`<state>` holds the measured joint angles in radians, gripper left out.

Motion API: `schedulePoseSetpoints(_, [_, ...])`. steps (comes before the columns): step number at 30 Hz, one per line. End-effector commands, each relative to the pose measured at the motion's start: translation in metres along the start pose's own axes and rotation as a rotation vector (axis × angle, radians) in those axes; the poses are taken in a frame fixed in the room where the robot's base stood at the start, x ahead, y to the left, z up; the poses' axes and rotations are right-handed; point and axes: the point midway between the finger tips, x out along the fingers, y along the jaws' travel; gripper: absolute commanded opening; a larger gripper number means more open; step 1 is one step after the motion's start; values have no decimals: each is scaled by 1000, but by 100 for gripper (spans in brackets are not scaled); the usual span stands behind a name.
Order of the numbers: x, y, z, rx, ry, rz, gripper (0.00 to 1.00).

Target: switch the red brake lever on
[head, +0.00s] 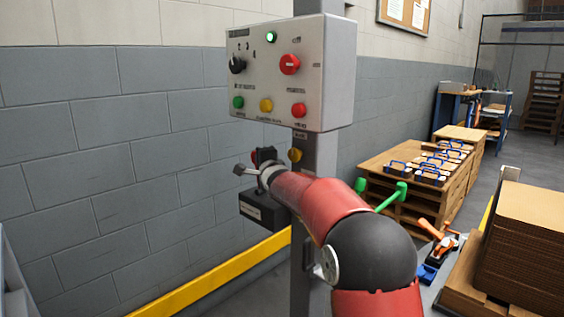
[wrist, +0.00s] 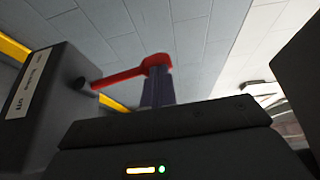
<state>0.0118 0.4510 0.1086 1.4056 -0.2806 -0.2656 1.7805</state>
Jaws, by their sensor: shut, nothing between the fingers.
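The red brake lever (wrist: 125,75) shows in the wrist view as a red bar. It runs from a pivot on the side of a dark labelled box (wrist: 42,95) to a thicker end at the upper middle. My gripper (wrist: 157,88) is shut and empty, with its fingertips right at that thicker end; I cannot tell whether they touch it. In the head view the dark box (head: 264,211) is mounted low on the grey post, and my arm hides most of the lever and the fingers. The lever's on or off marking cannot be read.
Above my arm, a grey control panel (head: 285,90) with a black knob, a red knob, coloured buttons and a lit green lamp sits on the post (head: 305,220). A block wall (head: 110,150) stands behind. Stacked cardboard (head: 525,235) and pallets (head: 400,195) stand at right.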

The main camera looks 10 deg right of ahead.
Motion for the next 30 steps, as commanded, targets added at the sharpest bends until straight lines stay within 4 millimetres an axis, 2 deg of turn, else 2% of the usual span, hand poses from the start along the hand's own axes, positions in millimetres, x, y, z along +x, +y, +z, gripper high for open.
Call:
schedulePoseSetpoints(3, [10, 0, 10, 2, 0, 0, 0])
schedulePoseSetpoints(13, [27, -1, 20, 2, 0, -3, 0])
schedulePoseSetpoints(30, [33, -2, 24, 2, -1, -6, 0])
